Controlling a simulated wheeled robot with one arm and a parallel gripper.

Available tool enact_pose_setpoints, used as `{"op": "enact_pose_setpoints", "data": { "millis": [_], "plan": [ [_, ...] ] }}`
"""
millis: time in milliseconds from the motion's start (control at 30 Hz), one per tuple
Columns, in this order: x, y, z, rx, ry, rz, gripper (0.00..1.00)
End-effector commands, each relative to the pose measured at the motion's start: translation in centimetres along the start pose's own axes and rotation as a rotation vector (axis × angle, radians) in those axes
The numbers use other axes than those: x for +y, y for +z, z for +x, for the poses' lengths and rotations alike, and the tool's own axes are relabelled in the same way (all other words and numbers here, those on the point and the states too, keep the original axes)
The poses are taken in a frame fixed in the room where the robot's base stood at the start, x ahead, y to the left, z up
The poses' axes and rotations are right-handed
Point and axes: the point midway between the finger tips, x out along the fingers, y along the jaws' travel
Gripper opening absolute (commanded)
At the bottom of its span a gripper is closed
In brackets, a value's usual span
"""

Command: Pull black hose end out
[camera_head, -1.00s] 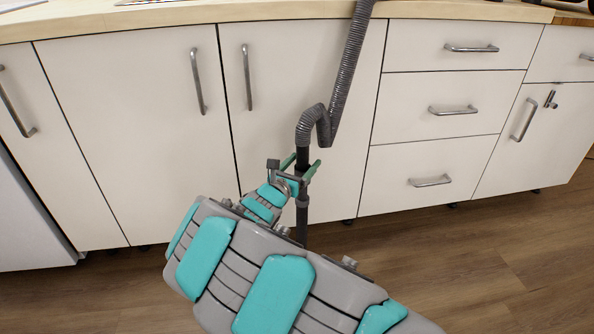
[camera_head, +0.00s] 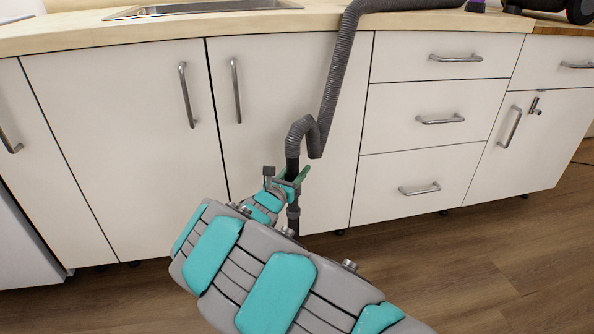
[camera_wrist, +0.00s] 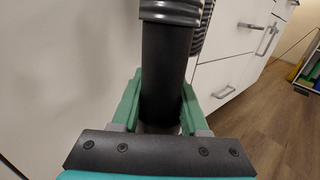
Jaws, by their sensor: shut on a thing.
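A grey ribbed hose (camera_head: 336,85) runs along the counter, hangs over its front edge and bends in front of a white cupboard door. Its black tube end (camera_head: 292,166) points down to my gripper (camera_head: 291,182). My gripper is shut on the black tube, with a green finger on each side of it. In the wrist view the black tube (camera_wrist: 164,75) stands between the green fingers of my gripper (camera_wrist: 160,105), with the ribbed part above. A dark tube part continues below my gripper in the head view, and my arm hides its lower end.
A row of white cupboards (camera_head: 110,140) and drawers (camera_head: 440,70) with metal handles stands behind the hose. A wooden counter (camera_head: 60,32) with a sink (camera_head: 205,8) is above. Wooden floor (camera_head: 500,260) is open at the lower right.

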Motion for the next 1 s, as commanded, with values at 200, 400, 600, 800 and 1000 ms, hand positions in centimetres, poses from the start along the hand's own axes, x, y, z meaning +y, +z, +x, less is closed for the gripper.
{"op": "enact_pose_setpoints", "data": {
  "millis": [200,400,600,800,1000],
  "plan": [
    [0.0,0.0,0.0,0.0,0.0,0.0,0.06],
    [0.0,0.0,0.0,0.0,0.0,0.0,0.0],
    [0.0,0.4,0.0,0.0,0.0,0.0,0.0],
    [-0.1,1.4,0.0,0.0,-0.001,0.001,0.0],
    [0.0,2.3,0.0,0.0,0.0,0.001,0.0]
  ]
}}
